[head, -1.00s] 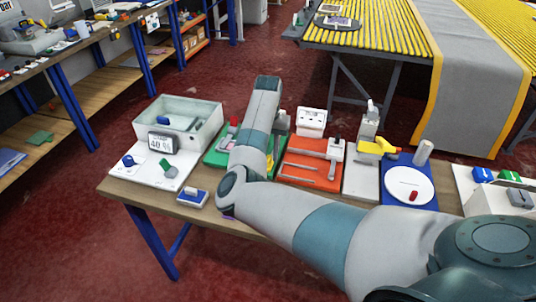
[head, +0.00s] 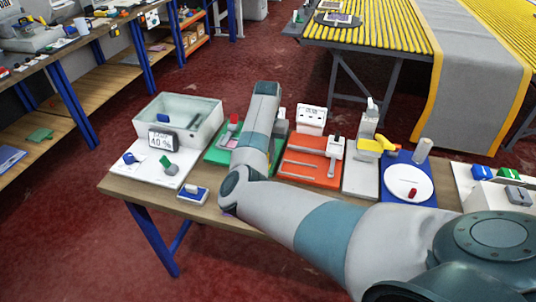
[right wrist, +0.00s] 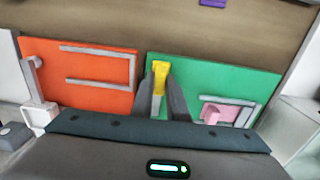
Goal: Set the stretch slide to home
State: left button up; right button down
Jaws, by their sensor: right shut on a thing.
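In the right wrist view my right gripper (right wrist: 169,92) is shut on an upright yellow handle (right wrist: 160,70) at the left edge of a green board (right wrist: 225,80). The green board also carries a pink block (right wrist: 211,114) beside a grey frame. In the head view my right arm covers much of the green board (head: 215,156) and hides the gripper's hold. A red knob (head: 234,119) shows at that board's back. No readable label tells which part is the stretch slide. My left gripper is not in view.
An orange board (head: 310,160) with grey rails lies right of the green one, with a white display box (head: 311,118) behind it. A pale bin (head: 205,125) stands to the left. A yellow-handled tool (head: 376,144) and a white disc (head: 408,185) are farther right.

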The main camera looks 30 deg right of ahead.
jog(key=w+a, duration=0.1)
jog(key=w, duration=0.1)
jog(key=w+a, duration=0.2)
jog(key=shift+a+b, duration=0.15)
jog(key=shift+b, duration=0.15)
jog(key=shift+w+a, duration=0.25)
jog(key=shift+w, duration=0.05)
jog(key=shift+r, duration=0.15)
jog(key=c, duration=1.7)
grip_release()
jog(key=shift+w+a, duration=0.1)
jog(key=shift+a, duration=0.1)
